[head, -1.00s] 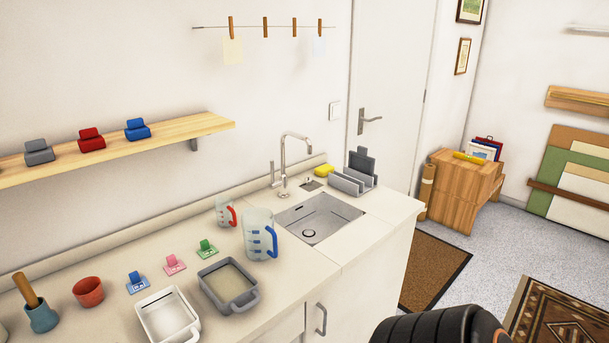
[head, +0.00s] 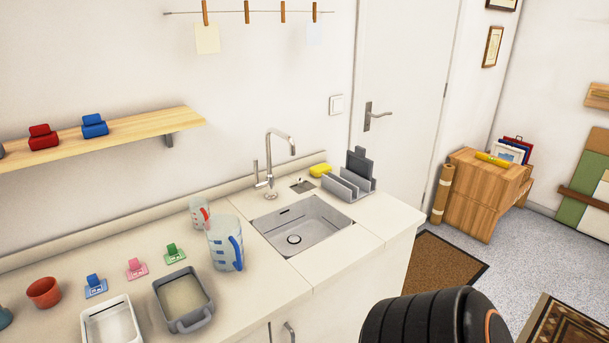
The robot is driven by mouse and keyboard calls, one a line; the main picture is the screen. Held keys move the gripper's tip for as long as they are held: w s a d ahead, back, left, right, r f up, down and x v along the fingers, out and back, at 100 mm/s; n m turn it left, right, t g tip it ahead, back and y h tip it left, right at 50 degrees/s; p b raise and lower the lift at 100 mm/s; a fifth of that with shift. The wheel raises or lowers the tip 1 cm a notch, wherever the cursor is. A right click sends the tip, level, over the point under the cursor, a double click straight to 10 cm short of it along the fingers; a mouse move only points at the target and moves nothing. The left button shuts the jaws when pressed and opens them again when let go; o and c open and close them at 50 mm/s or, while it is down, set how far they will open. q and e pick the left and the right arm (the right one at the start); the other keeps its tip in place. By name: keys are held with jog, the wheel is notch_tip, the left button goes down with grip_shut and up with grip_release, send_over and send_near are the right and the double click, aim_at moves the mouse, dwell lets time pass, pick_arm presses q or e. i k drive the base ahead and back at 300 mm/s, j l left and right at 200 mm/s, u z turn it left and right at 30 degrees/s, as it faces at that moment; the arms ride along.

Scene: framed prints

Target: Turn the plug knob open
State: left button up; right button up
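The sink (head: 302,225) is a grey metal basin set in the pale counter, with a round dark drain (head: 294,239) in its floor. A small dark square plate (head: 302,186) with a little knob-like piece on it lies behind the basin, right of the tap; it may be the plug knob, but it is too small to tell how it is turned. The metal tap (head: 271,165) stands at the sink's back left. Neither gripper is in view; only a black rounded part of my own body shows at the bottom.
A clear jug with a blue handle (head: 226,244) and a smaller red-handled jug (head: 199,213) stand left of the sink. A grey rack (head: 348,187) and yellow sponge (head: 320,170) sit right of and behind it. Trays (head: 184,299) line the counter front. The counter's right front corner is bare.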

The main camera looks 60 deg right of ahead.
aim_at(299, 181)
jog(key=k+l, duration=0.15)
jog(key=l, duration=0.2)
jog(key=k+l, duration=0.1)
jog(key=l, duration=0.25)
jog(key=k+l+u, duration=0.1)
jog(key=l, duration=0.25)
jog(key=k+l, duration=0.15)
jog(key=l, duration=0.2)
jog(key=k+l, duration=0.15)
jog(key=l, duration=0.2)
